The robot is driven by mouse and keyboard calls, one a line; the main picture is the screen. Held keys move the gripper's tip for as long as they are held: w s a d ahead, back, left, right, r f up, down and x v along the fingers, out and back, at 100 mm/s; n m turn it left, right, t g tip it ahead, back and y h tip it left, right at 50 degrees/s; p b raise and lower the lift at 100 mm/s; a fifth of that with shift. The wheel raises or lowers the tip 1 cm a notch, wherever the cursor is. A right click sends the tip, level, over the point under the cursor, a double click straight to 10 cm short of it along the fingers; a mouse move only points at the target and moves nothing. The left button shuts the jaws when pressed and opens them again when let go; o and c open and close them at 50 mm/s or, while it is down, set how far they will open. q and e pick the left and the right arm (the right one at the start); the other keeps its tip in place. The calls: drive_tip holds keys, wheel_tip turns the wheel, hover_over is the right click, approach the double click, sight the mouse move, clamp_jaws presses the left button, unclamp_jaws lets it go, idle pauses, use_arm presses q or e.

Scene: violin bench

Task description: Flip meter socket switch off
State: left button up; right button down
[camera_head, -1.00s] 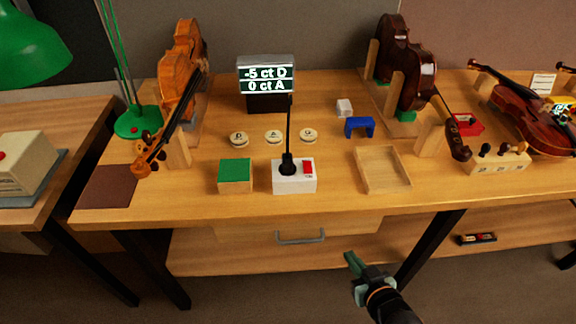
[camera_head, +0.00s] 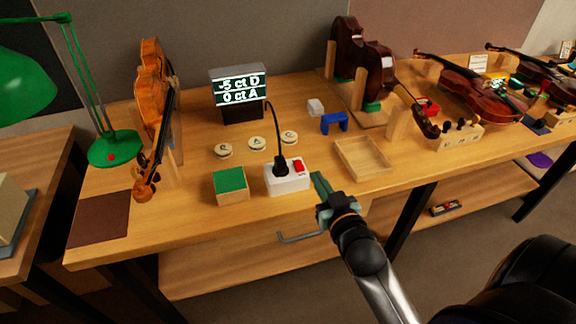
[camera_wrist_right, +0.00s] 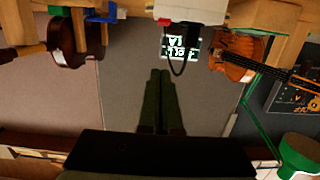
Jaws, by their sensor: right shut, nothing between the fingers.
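The meter socket is a white block (camera_head: 287,181) near the table's front edge, with a black plug and cord in it. Its red switch (camera_head: 299,166) sits on the right part of its top. In the wrist view the socket (camera_wrist_right: 190,11) is at the top, with the red switch (camera_wrist_right: 164,22) at its left edge. The meter (camera_head: 238,88) behind it is lit and reads "-5 ct D, 0 ct A". My right gripper (camera_head: 318,184) is shut and empty, just right of the socket and apart from the switch. My left gripper is out of view.
A green-topped box (camera_head: 231,186) stands left of the socket. A shallow wooden tray (camera_head: 362,158) lies to its right. Three round discs (camera_head: 257,143) lie behind it.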

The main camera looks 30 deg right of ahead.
drive_tip(key=shift+w+r, duration=0.1)
drive_tip(key=shift+r, duration=0.1)
drive_tip(key=shift+w, duration=0.1)
hover_over(302, 172)
drive_tip(key=s, duration=0.1)
drive_tip(key=shift+a+f+p, duration=0.1)
drive_tip(key=shift+f+p, duration=0.3)
drive_tip(key=shift+f, duration=0.15)
drive_tip(key=shift+w+f, duration=0.25)
drive_tip(key=shift+f, duration=0.35)
drive_tip(key=shift+w+f, duration=0.2)
drive_tip(key=shift+f, duration=1.3)
